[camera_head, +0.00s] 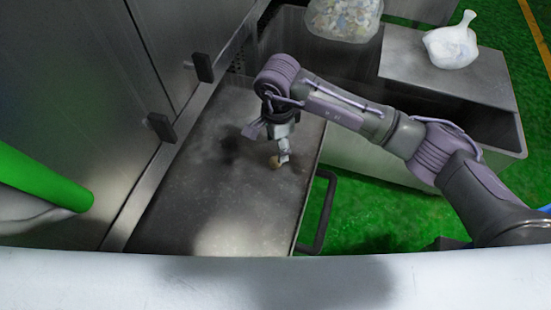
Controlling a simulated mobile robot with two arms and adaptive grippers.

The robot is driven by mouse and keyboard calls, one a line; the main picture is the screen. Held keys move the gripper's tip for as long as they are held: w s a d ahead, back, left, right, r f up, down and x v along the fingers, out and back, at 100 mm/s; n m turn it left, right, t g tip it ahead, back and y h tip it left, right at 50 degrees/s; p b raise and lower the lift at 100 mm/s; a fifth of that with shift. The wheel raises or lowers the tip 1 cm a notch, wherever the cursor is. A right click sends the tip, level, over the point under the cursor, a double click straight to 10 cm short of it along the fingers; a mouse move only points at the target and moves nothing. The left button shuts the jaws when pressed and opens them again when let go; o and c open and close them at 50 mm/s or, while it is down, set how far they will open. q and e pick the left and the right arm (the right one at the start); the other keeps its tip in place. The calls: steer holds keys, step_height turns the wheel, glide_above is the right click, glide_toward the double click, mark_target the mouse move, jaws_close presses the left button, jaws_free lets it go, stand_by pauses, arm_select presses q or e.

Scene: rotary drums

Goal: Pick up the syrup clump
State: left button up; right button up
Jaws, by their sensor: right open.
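A small tan-brown lump, which looks like the syrup clump (274,162), lies on a grey metal tray surface (185,205). My right arm reaches in from the right, and my right gripper (279,157) points down at the clump. The gripper is open, with its fingertips right at the clump; one pale finger shows beside it on the right. Whether the fingers touch the clump cannot be told. My left gripper is not in view.
Metal cabinet doors with black handles (161,127) stand at the left. A black handle bar (318,212) juts from the tray's right side. Behind are a metal bin with a clear bag of bits (343,18) and a white tied bag (452,46) on a ledge. The floor is green.

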mark_target(275, 159)
steer(key=f, duration=0.3)
steer(key=shift+s+a+f, duration=0.1)
steer(key=shift+a+f, duration=0.05)
steer(key=shift+a, duration=0.05)
step_height(275, 159, down, 3)
steer(key=shift+a+r+p, duration=0.1)
steer(key=shift+r+p, duration=0.1)
steer(key=shift+p, duration=0.2)
steer(key=shift+f, duration=0.45)
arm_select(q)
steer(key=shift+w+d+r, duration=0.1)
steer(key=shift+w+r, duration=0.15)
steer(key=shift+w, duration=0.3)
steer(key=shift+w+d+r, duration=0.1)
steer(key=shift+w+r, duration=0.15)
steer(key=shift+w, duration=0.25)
arm_select(e)
steer(key=c, duration=0.9)
